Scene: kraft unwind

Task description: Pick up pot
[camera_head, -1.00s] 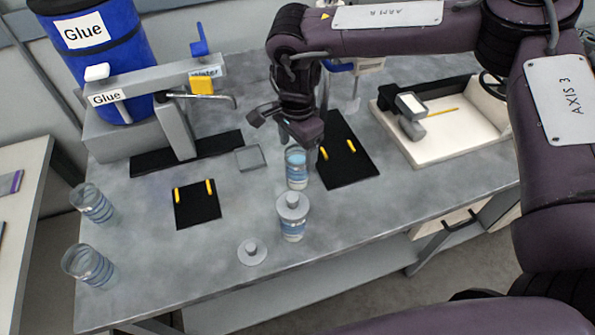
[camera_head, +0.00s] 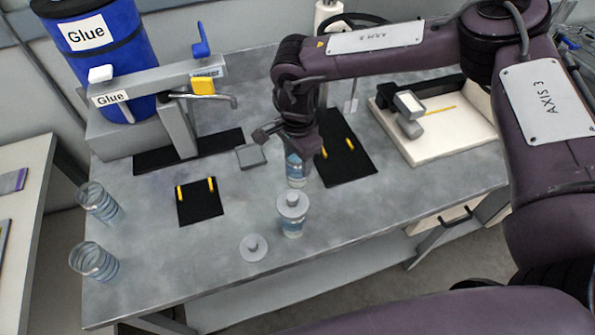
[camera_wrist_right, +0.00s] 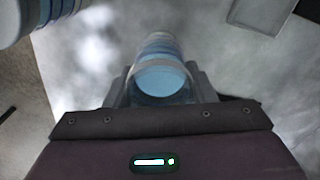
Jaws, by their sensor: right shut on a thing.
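A clear pot with blue contents (camera_head: 295,174) stands upright on the grey table, just behind a lidded pot (camera_head: 292,222). My right gripper (camera_head: 297,158) reaches down over it from above and hides its upper part. In the right wrist view the open-topped pot (camera_wrist_right: 160,78) sits between the two grey fingers of the right gripper (camera_wrist_right: 160,92), which are shut on it. I cannot tell whether the pot is lifted off the table. My left gripper is not in view.
Two empty clear pots (camera_head: 99,204) (camera_head: 94,262) stand at the left edge. A loose grey lid (camera_head: 253,247) lies at the front. Black mats with yellow pegs (camera_head: 200,203) (camera_head: 346,165), a glue dispenser (camera_head: 188,88) and a white tray (camera_head: 450,145) surround the workspace.

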